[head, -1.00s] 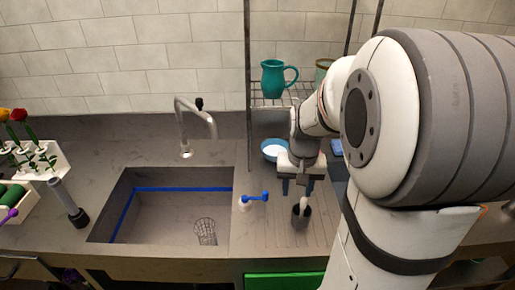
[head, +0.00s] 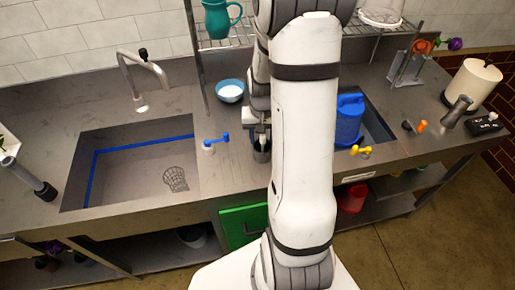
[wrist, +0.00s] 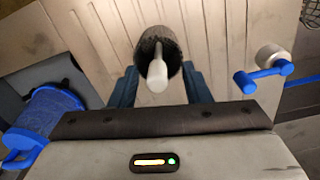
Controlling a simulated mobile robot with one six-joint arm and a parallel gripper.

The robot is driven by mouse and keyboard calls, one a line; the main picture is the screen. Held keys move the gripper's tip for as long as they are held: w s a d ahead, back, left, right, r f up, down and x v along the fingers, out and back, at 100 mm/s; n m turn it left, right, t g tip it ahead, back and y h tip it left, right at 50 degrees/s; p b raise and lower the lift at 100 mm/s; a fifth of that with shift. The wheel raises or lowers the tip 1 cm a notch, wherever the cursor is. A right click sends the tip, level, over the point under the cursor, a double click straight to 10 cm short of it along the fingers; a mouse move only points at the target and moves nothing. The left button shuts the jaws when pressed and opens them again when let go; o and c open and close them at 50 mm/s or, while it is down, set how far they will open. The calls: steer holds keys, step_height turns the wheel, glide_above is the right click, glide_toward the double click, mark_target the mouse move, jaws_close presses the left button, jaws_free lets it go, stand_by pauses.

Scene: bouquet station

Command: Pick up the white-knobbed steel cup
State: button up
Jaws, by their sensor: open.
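The steel cup is a dark grey cylinder (head: 262,153) standing on the ribbed counter right of the sink, partly hidden by my gripper and arm in the head view. In the wrist view the cup (wrist: 165,38) has a dark rim, and its white knob (wrist: 157,74) points toward the camera. My gripper (wrist: 160,70) is open, with one blue finger on each side of the white knob near the cup's rim. In the head view my gripper (head: 259,132) is right over the cup. I cannot tell whether the fingers touch it.
A blue-handled white-based tap or valve (head: 212,142) stands just left of the cup. A teal bowl (head: 230,90) sits behind it. A blue jug (head: 348,121) stands to the right, beyond my arm. The sink (head: 135,170) lies to the left.

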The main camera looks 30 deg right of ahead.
steer(key=shift+f, duration=0.1)
jaws_close()
stand_by(0.4)
